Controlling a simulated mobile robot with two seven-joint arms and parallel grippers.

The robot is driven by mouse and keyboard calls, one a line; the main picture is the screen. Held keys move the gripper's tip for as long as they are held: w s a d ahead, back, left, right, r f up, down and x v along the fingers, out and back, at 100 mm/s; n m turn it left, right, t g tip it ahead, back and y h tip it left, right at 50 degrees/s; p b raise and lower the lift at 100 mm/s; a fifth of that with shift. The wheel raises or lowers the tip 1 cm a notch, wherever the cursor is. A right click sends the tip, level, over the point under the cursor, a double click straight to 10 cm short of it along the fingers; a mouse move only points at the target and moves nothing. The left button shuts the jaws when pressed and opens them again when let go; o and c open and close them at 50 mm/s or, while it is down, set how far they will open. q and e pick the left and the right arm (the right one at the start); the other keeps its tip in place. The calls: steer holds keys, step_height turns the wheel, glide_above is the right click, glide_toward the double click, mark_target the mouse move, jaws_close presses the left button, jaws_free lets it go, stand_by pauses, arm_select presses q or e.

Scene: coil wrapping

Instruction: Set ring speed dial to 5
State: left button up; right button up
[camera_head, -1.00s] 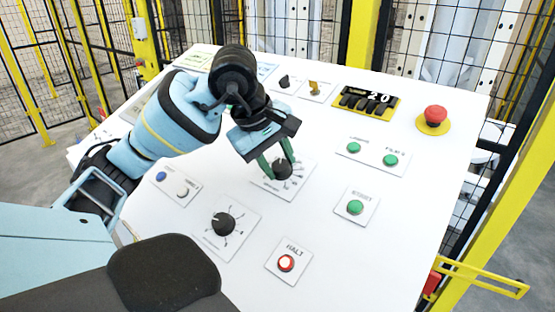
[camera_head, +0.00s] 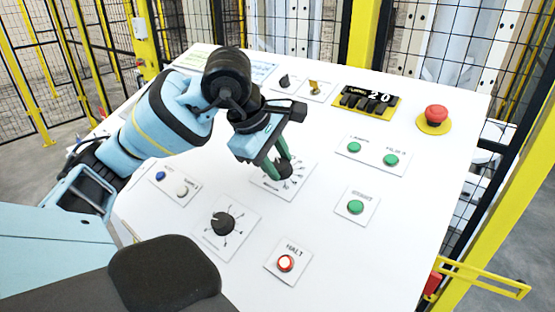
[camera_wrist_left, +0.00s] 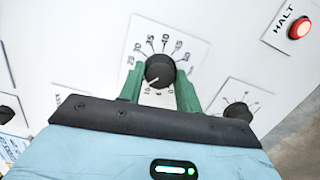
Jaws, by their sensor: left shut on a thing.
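A black round dial (camera_head: 285,171) sits on a white plate with a printed scale, in the middle of the panel. It also shows in the left wrist view (camera_wrist_left: 159,71), where numbers up to about 50 ring it and its white pointer mark faces the low numbers at the lower left; the exact value is hard to read. My left gripper (camera_head: 277,165) is shut on this dial, its green fingers on either side. A second, larger black dial (camera_head: 222,223) stands free nearer the front. I cannot read which plate names ring speed. My right gripper is out of view.
A lit red HALT button (camera_head: 286,263), a green button (camera_head: 355,207) and two more green buttons stand to the right. Yellow-framed fencing surrounds the white panel.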

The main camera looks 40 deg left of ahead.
arm_select(q)
steer(key=n, duration=0.5)
steer(key=shift+n+t, duration=0.3)
steer(key=shift+t, duration=0.1)
steer(key=n, duration=0.5)
steer(key=shift+s+n+y, duration=0.1)
steer(key=shift+n+y, duration=0.2)
steer(key=shift+y, duration=0.1)
steer(key=o, duration=1)
steer(key=shift+c, duration=0.2)
steer(key=v, duration=0.7)
steer(key=shift+s+r+p, duration=0.25)
steer(key=shift+s+p, duration=0.1)
